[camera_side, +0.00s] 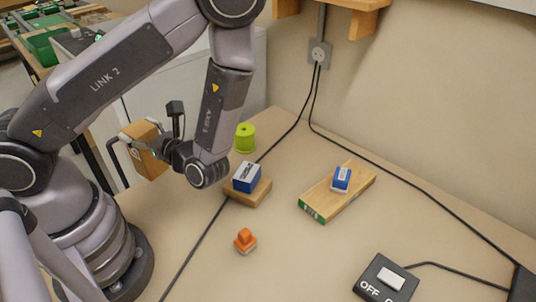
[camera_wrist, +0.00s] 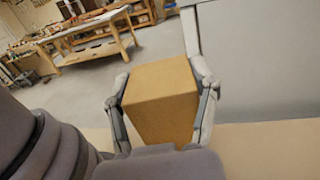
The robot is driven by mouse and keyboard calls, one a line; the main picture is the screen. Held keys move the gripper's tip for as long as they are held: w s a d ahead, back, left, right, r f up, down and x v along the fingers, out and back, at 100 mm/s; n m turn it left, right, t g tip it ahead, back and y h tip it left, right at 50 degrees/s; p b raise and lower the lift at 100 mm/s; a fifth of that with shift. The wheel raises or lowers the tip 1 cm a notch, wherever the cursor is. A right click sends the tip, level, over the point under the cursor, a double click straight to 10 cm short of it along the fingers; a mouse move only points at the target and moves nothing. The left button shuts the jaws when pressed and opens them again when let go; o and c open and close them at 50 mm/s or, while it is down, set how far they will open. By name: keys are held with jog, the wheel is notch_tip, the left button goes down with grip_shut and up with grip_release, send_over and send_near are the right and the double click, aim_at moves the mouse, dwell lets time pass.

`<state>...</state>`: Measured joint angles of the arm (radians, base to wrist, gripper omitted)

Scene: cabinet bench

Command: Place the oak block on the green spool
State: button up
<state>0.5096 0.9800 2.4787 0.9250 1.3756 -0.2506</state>
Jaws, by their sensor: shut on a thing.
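The oak block (camera_side: 147,160), a plain tan-brown box, is between the fingers of my gripper (camera_side: 138,148) at the left in the side view. My gripper is shut on it, turned sideways and held up off the bench. In the wrist view the oak block (camera_wrist: 160,95) fills the space between both fingers of my gripper (camera_wrist: 162,98), one on each side. The green spool (camera_side: 245,138) stands upright on the bench, to the right of my gripper, with nothing on top. The spool does not show in the wrist view.
A blue box (camera_side: 246,177) sits on a small wooden piece near the spool. A blue-and-white item (camera_side: 341,179) lies on a wooden plank (camera_side: 318,204). An orange item (camera_side: 245,240) and a switch box (camera_side: 387,281) are nearer the front. Black cables cross the bench.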

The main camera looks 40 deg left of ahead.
jog(key=w+r+m+t+h, duration=0.1)
jog(key=w+r+m+t, duration=0.3)
jog(key=w, duration=0.5)
jog(key=w+r+m+t, duration=0.2)
jog(key=w+r+t, duration=0.1)
jog(key=w+t, duration=0.4)
jog(key=w+a+f+g, duration=0.1)
jog(key=w+a+f, duration=0.1)
jog(key=w+f, duration=1)
jog(key=shift+w+a+f, duration=0.15)
jog(key=shift+w, duration=1)
jog(key=shift+f, duration=0.1)
jog(key=o, duration=1.2)
